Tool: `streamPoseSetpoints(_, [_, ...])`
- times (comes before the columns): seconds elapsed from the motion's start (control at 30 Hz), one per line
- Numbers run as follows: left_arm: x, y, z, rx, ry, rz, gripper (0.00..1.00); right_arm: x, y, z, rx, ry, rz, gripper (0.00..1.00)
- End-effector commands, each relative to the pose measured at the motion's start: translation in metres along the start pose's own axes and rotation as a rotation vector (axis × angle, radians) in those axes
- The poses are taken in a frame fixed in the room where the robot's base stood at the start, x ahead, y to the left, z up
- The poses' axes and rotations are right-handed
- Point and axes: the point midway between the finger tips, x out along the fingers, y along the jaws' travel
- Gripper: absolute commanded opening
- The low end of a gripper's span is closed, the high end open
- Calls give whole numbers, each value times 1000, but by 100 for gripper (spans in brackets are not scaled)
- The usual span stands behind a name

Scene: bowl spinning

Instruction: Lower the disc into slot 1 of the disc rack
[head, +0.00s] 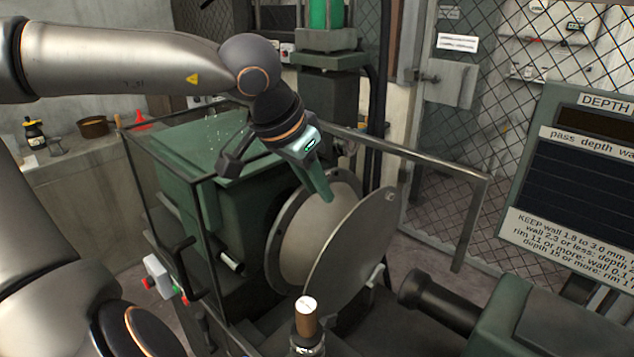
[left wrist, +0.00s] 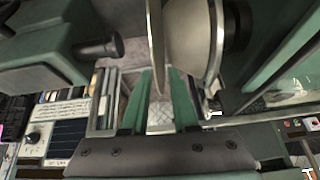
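A thin, flat grey disc (head: 355,245) stands tilted on the spinning machine, in front of a rounded metal form with a flange (head: 290,250). In the left wrist view the disc (left wrist: 155,38) shows nearly edge-on, close beside the rounded form (left wrist: 190,40). My left gripper (head: 325,192) reaches down from above at the disc's upper side. In the wrist view its two green fingers (left wrist: 161,85) stand apart, with the disc's edge in line with the gap. I see no firm contact. I cannot make out the disc rack or slot 1. My right gripper is out of view.
The green machine (head: 205,150) has a metal rail frame (head: 440,165) around it. A dark cylindrical ram (head: 435,300) points at the disc from the right. A depth board (head: 590,150) stands at right. A wooden-handled tool (head: 306,320) is in front.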

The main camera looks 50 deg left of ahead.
Motion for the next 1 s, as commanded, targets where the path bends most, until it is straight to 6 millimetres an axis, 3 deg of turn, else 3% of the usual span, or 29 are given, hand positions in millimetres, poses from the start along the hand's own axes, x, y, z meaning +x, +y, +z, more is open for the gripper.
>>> streamPoseSetpoints(0.2, [32,0,3,-2,-2,0,28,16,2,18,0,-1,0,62])
streamPoseSetpoints(0.5, [60,1,1,-4,-1,4,28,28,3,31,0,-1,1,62])
streamPoseSetpoints(1.0, [68,0,0,-4,0,2,28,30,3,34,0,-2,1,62])
